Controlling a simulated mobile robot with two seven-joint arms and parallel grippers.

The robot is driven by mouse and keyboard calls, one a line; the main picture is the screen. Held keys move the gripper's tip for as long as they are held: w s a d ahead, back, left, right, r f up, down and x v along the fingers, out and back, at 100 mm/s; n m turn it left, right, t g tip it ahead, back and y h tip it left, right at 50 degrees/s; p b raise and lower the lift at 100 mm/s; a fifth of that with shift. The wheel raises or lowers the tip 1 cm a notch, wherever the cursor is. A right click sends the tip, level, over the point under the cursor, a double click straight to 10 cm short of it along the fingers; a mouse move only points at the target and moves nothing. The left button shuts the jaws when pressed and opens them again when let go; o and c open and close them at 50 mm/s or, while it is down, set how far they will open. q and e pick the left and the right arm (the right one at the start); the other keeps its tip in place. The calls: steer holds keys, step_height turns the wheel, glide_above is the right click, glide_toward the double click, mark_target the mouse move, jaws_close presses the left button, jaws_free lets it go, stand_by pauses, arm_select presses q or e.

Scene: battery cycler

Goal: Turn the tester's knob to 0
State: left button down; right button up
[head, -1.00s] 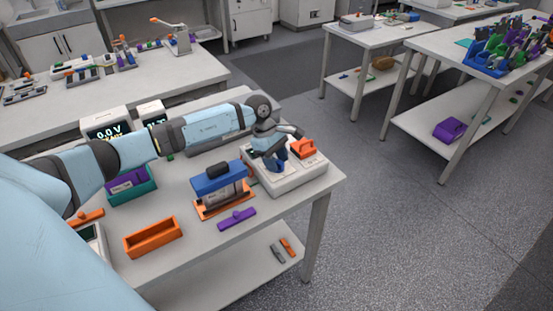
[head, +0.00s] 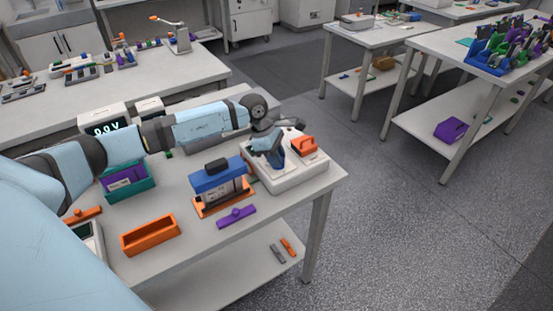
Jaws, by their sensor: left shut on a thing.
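The tester (head: 283,181) is a white box near the right end of the bench, with an orange part (head: 304,146) on its top right. My left gripper (head: 272,157) is over the tester's top and shut on the dark blue knob (head: 276,160). The gripper covers much of the knob, so its pointer and scale marks cannot be read. My right gripper is not in view.
A blue battery (head: 217,177) on an orange base stands just left of the tester. A purple part (head: 236,216) and an orange tray (head: 150,236) lie in front. The floor to the right is clear.

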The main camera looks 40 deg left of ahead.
arm_select(q)
steer(key=n+t+b, duration=0.1)
steer(key=n, duration=0.2)
steer(key=shift+s+n+y, duration=0.1)
steer(key=shift+n+y, duration=0.2)
steer(key=shift+n, duration=0.3)
steer(key=c, duration=1)
jaws_free()
steer(key=shift+c, duration=0.2)
steer(key=b+v, duration=0.1)
steer(key=v, duration=1.2)
steer(key=shift+s+r, duration=0.3)
steer(key=shift+r, duration=0.05)
steer(key=shift+d, duration=0.1)
